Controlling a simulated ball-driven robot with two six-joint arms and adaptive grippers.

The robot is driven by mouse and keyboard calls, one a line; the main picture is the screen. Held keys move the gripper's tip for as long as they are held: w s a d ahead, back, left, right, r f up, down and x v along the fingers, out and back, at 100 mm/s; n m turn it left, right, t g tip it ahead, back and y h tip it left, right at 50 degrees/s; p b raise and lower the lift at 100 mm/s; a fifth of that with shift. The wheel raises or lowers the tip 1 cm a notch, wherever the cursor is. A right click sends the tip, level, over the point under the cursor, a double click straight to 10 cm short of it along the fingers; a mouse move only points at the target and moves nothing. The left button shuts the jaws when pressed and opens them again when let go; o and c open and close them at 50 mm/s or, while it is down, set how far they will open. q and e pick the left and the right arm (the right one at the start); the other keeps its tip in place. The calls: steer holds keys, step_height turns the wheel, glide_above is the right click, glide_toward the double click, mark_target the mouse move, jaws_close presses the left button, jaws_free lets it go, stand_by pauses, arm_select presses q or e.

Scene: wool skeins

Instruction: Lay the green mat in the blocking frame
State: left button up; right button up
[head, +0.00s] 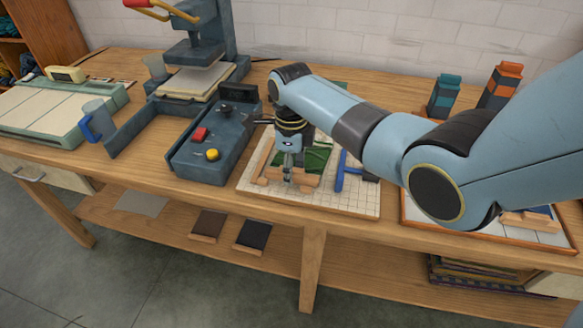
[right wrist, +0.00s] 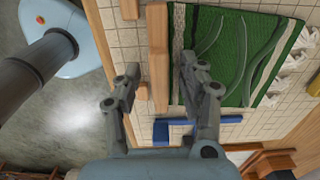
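The green mat (head: 318,159) lies on the pale gridded board, partly hidden by my right gripper (head: 294,172) in the head view. In the right wrist view the mat (right wrist: 232,65) shows ridged wavy folds and white fringe at its right end. Wooden bars of the blocking frame (head: 264,162) lie beside it. One bar (right wrist: 158,50) runs along the mat's left edge, between the fingers of my right gripper (right wrist: 158,78). The fingers are apart, with gaps on both sides of the bar. My left gripper is in neither view.
A blue T-shaped tool (head: 342,172) lies right of the mat. A dark control box (head: 212,143) with red and yellow knobs stands left of the gridded board (head: 345,205). A press (head: 195,60) stands behind it. Teal and orange stacks (head: 445,95) stand at the back right.

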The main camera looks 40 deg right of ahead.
step_height(320, 180, up, 12)
steer(key=p, duration=0.1)
steer(key=shift+r, duration=0.15)
stand_by(0.4)
stand_by(0.3)
